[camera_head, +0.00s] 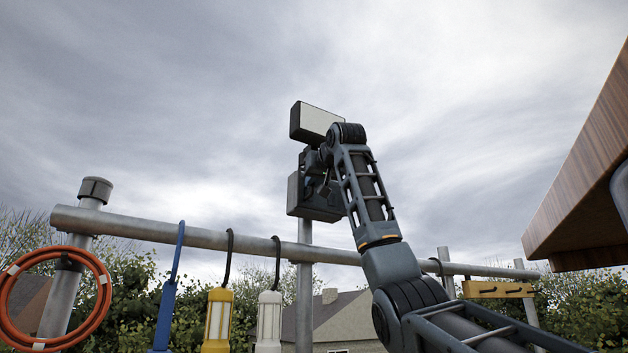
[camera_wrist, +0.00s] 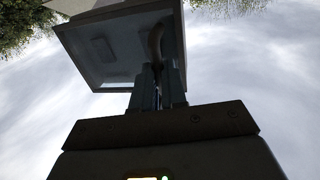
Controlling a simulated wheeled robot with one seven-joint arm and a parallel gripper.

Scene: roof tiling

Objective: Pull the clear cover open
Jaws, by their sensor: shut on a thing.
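A grey box (camera_head: 300,197) sits on top of a metal post in the head view, partly hidden behind my arm. In the wrist view its clear cover (camera_wrist: 88,62) shows as a pale, see-through panel with a frame. A dark curved handle (camera_wrist: 155,42) stands on the right part of the cover. My gripper (camera_wrist: 158,73) reaches up to this handle, and its fingers are shut on it. In the head view my gripper (camera_head: 318,165) is at the front of the box, its fingertips hidden. How far the cover stands open cannot be told.
A lamp-like block (camera_head: 317,119) with a pale face stands just above the box. A metal rail (camera_head: 200,233) runs below, with an orange hose coil (camera_head: 102,300), a blue tool (camera_head: 165,310), a yellow lantern (camera_head: 218,320) and a white lantern (camera_head: 269,322). A wooden eave (camera_head: 590,180) overhangs at right.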

